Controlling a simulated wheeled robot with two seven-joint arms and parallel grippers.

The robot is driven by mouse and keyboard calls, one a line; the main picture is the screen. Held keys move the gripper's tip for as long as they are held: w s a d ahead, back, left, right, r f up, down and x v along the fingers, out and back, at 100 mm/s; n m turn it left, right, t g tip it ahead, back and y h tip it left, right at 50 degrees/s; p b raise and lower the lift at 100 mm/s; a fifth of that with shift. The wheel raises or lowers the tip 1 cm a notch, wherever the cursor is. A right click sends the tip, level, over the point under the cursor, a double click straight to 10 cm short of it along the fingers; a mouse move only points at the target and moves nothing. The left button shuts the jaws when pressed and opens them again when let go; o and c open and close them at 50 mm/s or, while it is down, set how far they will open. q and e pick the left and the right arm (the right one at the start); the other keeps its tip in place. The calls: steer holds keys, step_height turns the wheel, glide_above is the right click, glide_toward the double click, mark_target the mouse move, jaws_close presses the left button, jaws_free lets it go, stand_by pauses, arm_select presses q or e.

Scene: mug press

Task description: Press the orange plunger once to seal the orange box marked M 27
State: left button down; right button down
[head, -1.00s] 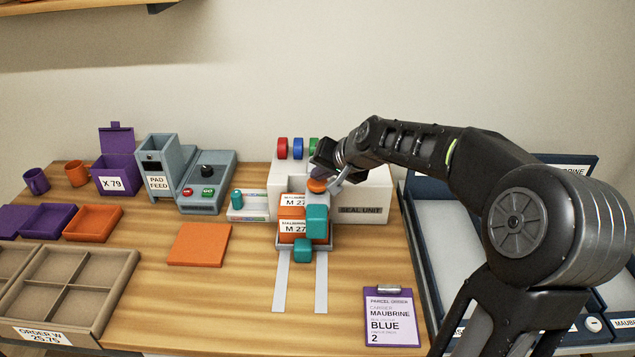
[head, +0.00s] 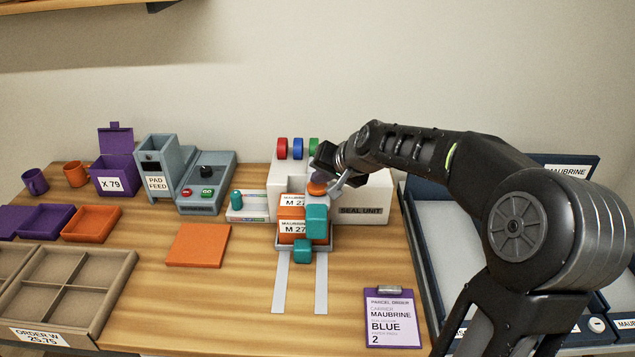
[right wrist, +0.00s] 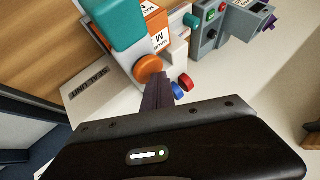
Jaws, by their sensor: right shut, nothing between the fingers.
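The orange plunger (head: 317,187) sits on the white seal unit (head: 372,190); it also shows as an orange disc in the right wrist view (right wrist: 149,66). The orange box marked M 27 (head: 290,227) stands in the seal unit, with a teal block (head: 317,222) at its front right. My right gripper (head: 322,172) is shut and empty, its fingers right at the plunger. In the right wrist view its fingers (right wrist: 156,92) reach the plunger's edge; I cannot tell whether they press it. My left gripper is not in view.
Red, blue and green knobs (head: 297,148) stand on the seal unit. The pad feed (head: 165,166), purple box (head: 116,174) and orange lid (head: 198,245) are to the left. A clipboard (head: 391,318) lies in front, and blue trays flank the right.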

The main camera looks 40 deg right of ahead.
mark_target(320, 188)
steer(key=shift+s+a+f+b, duration=0.1)
steer(key=shift+f+b, duration=0.15)
steer(key=shift+f, duration=0.15)
steer(key=shift+s+a+f+b, duration=0.1)
steer(key=shift+f+b, duration=0.1)
steer(key=shift+f, duration=0.2)
stand_by(0.4)
steer(key=shift+r, duration=0.1)
steer(key=shift+w+d+r+p, duration=0.15)
steer(key=shift+r+p, duration=0.8)
steer(key=shift+r, duration=0.55)
step_height(320, 188, up, 5)
steer(key=p, duration=0.4)
stand_by(0.4)
